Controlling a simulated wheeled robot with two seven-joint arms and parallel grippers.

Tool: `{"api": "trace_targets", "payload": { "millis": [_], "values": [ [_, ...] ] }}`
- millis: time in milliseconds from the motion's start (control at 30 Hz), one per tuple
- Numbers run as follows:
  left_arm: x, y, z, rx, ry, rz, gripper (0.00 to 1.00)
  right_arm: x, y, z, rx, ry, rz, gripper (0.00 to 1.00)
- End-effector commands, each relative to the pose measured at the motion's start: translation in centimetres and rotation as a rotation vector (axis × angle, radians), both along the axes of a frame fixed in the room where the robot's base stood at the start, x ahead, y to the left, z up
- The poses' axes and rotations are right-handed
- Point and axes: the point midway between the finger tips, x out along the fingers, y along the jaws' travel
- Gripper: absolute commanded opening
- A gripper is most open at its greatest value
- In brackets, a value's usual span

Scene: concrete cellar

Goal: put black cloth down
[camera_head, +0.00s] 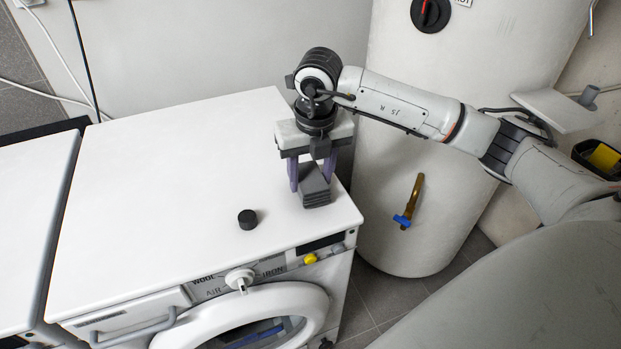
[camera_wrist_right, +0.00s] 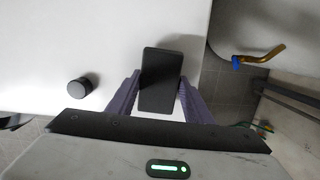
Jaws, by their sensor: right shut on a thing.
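The black cloth (camera_head: 316,197) is a dark, folded, layered block between the purple fingers of my right gripper (camera_head: 311,180). The gripper points down and is shut on it. The cloth is at the front right part of the white washing machine top (camera_head: 190,170), near its right edge. I cannot tell whether it touches the top or hangs just above it. In the right wrist view the cloth (camera_wrist_right: 161,68) shows as a dark rectangle between the fingers, over the white top. My left gripper is not in view.
A small black round knob-like piece (camera_head: 247,219) stands on the top, left of the cloth. The top's left and back areas are clear. A white tank (camera_head: 400,170) with a brass, blue-handled tap (camera_head: 411,203) stands close on the right. Another white appliance (camera_head: 30,220) adjoins on the left.

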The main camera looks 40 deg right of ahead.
Motion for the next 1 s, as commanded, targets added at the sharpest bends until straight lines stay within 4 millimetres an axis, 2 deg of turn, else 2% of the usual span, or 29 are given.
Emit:
{"api": "trace_targets", "payload": {
  "millis": [100, 333, 367, 433, 467, 833, 1000],
  "values": [
    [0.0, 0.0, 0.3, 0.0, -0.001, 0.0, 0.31, 0.0, 0.0, -1.2, 0.0, 0.001, 0.001, 0.28],
    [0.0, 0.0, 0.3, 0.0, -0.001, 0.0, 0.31, 0.0, 0.0, -1.3, 0.001, -0.001, 0.001, 0.28],
    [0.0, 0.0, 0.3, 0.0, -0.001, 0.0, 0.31, 0.0, 0.0, -1.3, 0.001, 0.0, 0.001, 0.51],
    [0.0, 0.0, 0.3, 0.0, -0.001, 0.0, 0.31, 0.0, 0.0, -1.3, 0.001, 0.0, 0.001, 0.63],
    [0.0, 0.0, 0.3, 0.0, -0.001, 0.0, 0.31, 0.0, 0.0, -1.3, 0.001, 0.0, 0.001, 0.65],
    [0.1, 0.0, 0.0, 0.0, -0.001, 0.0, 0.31, 0.0, 0.0, -1.6, 0.001, -0.001, 0.001, 0.65],
    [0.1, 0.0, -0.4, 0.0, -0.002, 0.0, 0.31, -0.2, 0.2, 1.2, 0.001, -0.008, 0.003, 0.65]
  ]
}}
